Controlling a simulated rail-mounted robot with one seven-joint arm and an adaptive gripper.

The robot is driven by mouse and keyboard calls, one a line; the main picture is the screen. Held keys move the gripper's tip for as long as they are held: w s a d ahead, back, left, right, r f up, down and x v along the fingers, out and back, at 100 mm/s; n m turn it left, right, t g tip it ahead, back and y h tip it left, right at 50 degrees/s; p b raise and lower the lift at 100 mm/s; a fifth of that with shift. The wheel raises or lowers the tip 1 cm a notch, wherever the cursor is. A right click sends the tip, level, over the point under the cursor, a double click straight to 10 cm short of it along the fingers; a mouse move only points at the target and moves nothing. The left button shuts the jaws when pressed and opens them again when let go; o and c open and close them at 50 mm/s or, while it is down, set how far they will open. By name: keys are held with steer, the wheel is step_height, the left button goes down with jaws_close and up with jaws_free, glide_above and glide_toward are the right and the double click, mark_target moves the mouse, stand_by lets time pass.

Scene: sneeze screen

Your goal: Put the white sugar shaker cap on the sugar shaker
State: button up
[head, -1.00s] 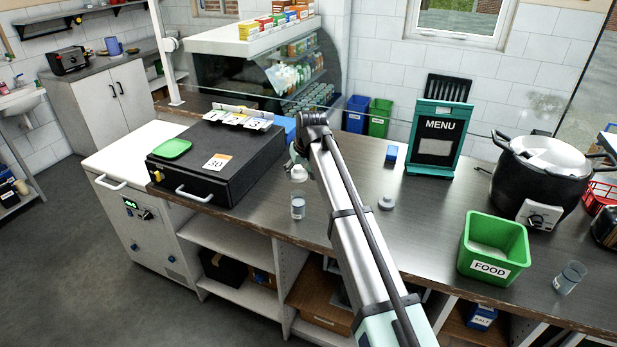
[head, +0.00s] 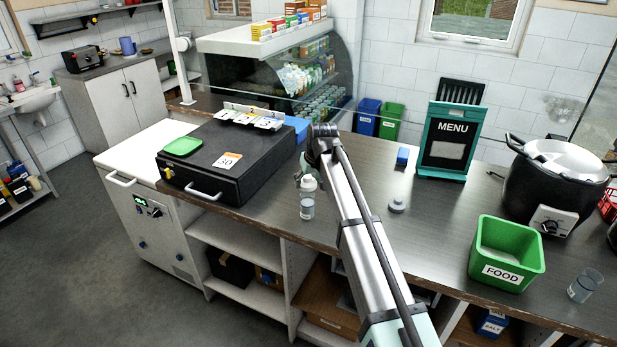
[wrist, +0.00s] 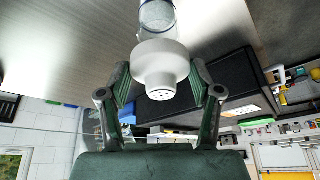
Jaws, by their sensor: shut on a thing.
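The white sugar shaker cap (wrist: 160,68) is between the two fingers of my gripper (wrist: 161,90) in the wrist view, its holed top facing the camera. My gripper is shut on it. The clear sugar shaker (head: 307,208) stands upright on the counter near the front edge, and its glass also shows just beyond the cap in the wrist view (wrist: 157,17). In the head view the cap (head: 308,184) sits at the top of the shaker, in line with it. I cannot tell whether it is fully seated. My arm hides part of the gripper there.
A black cash drawer (head: 222,160) stands left of the shaker. To the right are a grey-white round lid-like piece (head: 397,206), a green FOOD bin (head: 505,255), another glass (head: 584,287) and a black pot (head: 555,190). The menu stand (head: 446,142) is behind. The counter between is clear.

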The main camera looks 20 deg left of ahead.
steer(key=shift+f+b, duration=0.35)
steer(key=shift+f, duration=0.7)
steer(key=shift+f+b, duration=0.55)
steer(key=shift+f, duration=0.75)
stand_by(0.7)
steer(key=o, duration=0.9)
steer(key=shift+o, duration=0.2)
steer(key=shift+r, duration=0.1)
glide_toward(310, 186)
steer(key=shift+w+a+f, duration=0.3)
steer(key=shift+w+f, duration=0.2)
steer(key=shift+f, duration=0.2)
